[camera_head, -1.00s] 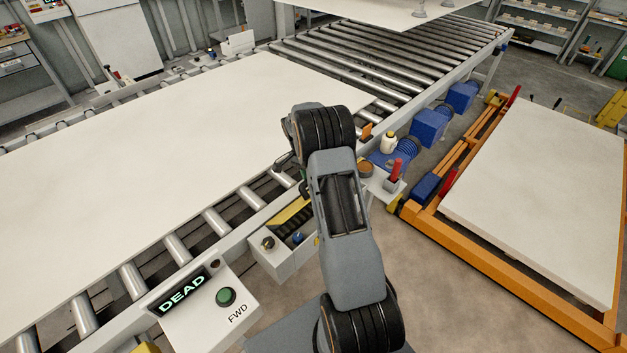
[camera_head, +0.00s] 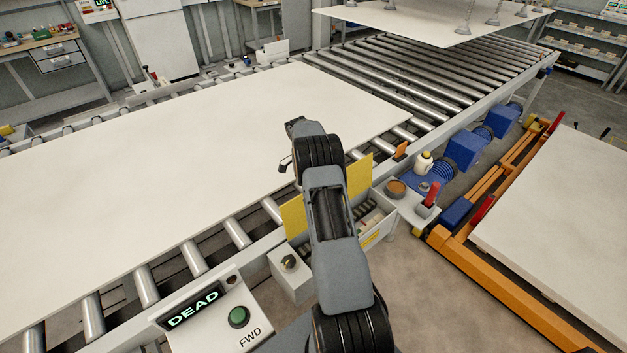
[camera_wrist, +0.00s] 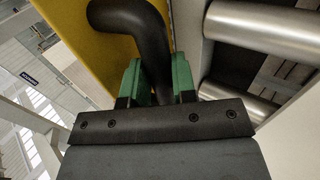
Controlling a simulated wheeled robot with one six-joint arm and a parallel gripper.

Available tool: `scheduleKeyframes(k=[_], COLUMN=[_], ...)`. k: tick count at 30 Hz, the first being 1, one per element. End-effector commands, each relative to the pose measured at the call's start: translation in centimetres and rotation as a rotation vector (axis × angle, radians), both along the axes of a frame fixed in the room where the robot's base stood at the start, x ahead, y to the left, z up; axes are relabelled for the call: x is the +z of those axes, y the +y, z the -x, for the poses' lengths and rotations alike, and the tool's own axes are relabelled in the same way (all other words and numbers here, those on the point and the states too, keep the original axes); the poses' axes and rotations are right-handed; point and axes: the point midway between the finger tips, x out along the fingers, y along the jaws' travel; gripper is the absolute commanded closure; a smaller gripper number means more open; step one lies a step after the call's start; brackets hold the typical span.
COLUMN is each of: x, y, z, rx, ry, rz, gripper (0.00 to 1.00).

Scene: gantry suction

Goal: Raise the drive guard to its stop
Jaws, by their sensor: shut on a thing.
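The drive guard (camera_head: 358,175) is a yellow panel standing up at the near side of the conveyor. My arm covers its middle, and its left part (camera_head: 293,215) shows on the other side. In the wrist view, the yellow guard (camera_wrist: 88,45) fills the upper left, with a bent black handle (camera_wrist: 150,40) on it. My gripper (camera_wrist: 157,85), with green fingertips, is shut around this handle. In the head view the fingertips and handle are hidden behind my arm. I cannot tell whether the guard touches its stop.
The open drive box (camera_head: 372,222) shows below the guard. A large white sheet (camera_head: 200,150) lies on the rollers just beyond. A control box with a DEAD display (camera_head: 193,309) and green button (camera_head: 239,317) stands front left. A side shelf (camera_head: 410,208) holds small items at right.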

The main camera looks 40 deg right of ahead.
Motion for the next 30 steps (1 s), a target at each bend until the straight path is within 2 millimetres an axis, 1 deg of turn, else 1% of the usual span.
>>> scheduleKeyframes(k=[1, 2, 11, 24, 25, 30], x=[-0.9, -0.98, -1.32, -1.33, -1.32, -1.21], y=[0.07, 0.01, -0.12, 0.1, 0.12, 0.04], z=[0.17, 0.18, 0.08, -0.15, -0.15, -0.14], rx=[-0.01, -0.01, -0.012, -0.007, -0.006, -0.007], ry=[0.028, 0.039, 0.095, 0.099, 0.1, 0.099], rz=[-0.007, -0.006, -0.003, -0.001, -0.001, -0.001], gripper=[1.0, 1.0, 1.0, 1.0, 0.72, 0.55])
